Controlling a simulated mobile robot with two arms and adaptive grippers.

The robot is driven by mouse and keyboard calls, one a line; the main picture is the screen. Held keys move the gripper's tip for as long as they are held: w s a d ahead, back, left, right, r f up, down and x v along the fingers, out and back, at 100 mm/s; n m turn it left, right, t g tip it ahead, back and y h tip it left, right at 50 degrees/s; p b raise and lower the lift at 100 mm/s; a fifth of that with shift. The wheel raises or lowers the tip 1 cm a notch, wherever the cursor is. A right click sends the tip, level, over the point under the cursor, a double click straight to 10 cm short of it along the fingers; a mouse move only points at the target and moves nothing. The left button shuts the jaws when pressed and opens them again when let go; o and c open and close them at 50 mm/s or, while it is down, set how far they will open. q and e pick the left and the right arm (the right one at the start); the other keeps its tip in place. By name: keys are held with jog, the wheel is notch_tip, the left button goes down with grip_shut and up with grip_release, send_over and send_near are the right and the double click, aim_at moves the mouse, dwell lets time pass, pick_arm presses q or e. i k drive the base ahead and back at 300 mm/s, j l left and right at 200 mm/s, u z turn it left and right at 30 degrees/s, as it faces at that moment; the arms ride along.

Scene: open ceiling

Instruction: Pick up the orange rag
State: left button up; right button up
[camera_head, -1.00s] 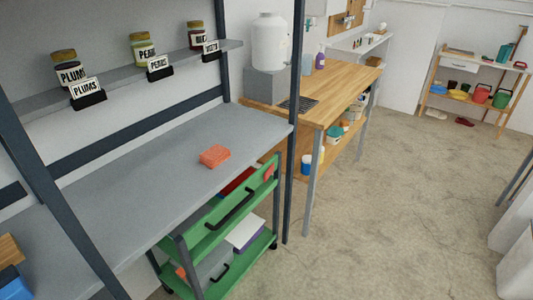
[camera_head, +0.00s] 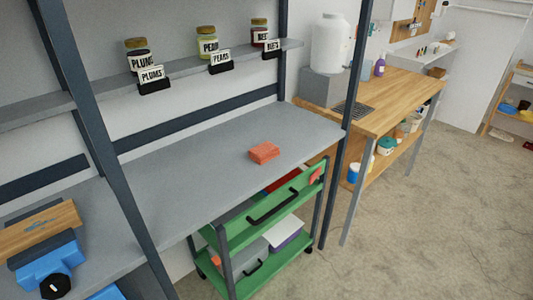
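The orange rag (camera_head: 264,152) lies folded on the grey shelf surface (camera_head: 190,150), near its right end and close to the front edge. It lies clear of other things. Neither of my grippers shows in the head view, so nothing of mine is seen near the rag.
A dark post (camera_head: 345,130) stands right of the rag. Labelled jars (camera_head: 207,42) sit on the shelf above. A green cart (camera_head: 265,215) stands under the surface. A blue tool with a wooden board (camera_head: 45,250) is at lower left. The floor at right is clear.

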aim_at(265, 152)
jog(key=z, duration=4.5)
jog(key=u, duration=4.9)
jog(key=i+l+u, duration=0.3)
jog(key=l+u, duration=0.25)
jog(key=i+l+u, duration=0.15)
jog(key=l+u, duration=0.15)
jog(key=l, duration=0.2)
